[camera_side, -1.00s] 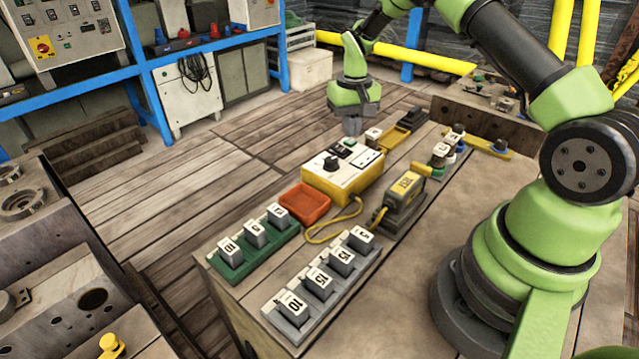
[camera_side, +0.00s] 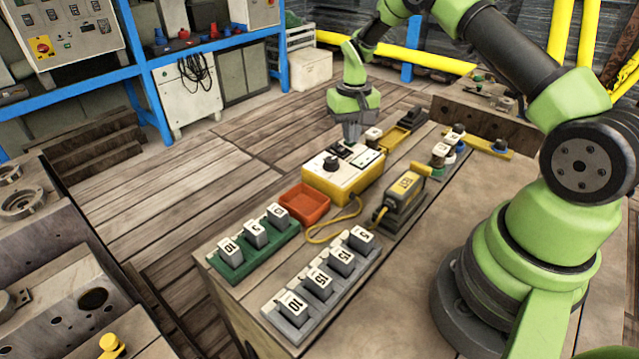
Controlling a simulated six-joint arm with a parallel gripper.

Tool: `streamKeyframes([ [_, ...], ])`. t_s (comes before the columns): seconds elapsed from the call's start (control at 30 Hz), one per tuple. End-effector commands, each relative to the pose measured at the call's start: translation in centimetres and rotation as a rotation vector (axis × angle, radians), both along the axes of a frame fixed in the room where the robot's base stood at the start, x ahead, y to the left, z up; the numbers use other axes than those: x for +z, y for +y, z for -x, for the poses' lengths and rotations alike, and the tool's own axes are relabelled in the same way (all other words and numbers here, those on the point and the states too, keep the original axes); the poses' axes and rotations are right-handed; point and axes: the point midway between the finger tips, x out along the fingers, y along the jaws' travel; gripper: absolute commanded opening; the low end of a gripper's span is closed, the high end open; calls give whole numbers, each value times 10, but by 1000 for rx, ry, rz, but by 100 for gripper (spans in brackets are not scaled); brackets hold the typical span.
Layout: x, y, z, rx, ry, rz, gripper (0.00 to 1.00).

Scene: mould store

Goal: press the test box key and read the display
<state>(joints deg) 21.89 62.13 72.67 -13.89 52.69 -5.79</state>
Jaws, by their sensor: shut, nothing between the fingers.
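The test box (camera_side: 343,178) is a yellow case with a white top panel, standing on the bench. A black knob sits on the near left of its panel, and dark parts lie along its far edge. I cannot make out a reading on its display from here. My gripper (camera_side: 352,138) is shut and empty, pointing down at the far edge of the test box. Its tip is over or just behind the panel's dark parts. I cannot tell whether it touches the key.
An orange tray (camera_side: 304,205) stands beside the test box. A green rack (camera_side: 240,262) and a grey rack (camera_side: 335,288) hold numbered blocks in front. A yellow-grey device (camera_side: 402,200) with a yellow cable stands to the right. A yellow tray (camera_side: 396,139) lies behind.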

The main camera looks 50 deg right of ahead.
Motion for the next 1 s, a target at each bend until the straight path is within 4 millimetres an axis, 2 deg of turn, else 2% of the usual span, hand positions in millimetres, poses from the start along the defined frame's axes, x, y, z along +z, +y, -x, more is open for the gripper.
streamKeyframes([
  [0.33, 2, 0, 0, 0, -1, 1, 0],
  [1.0, 58, 0, 0, 0, -3, 2, 0],
])
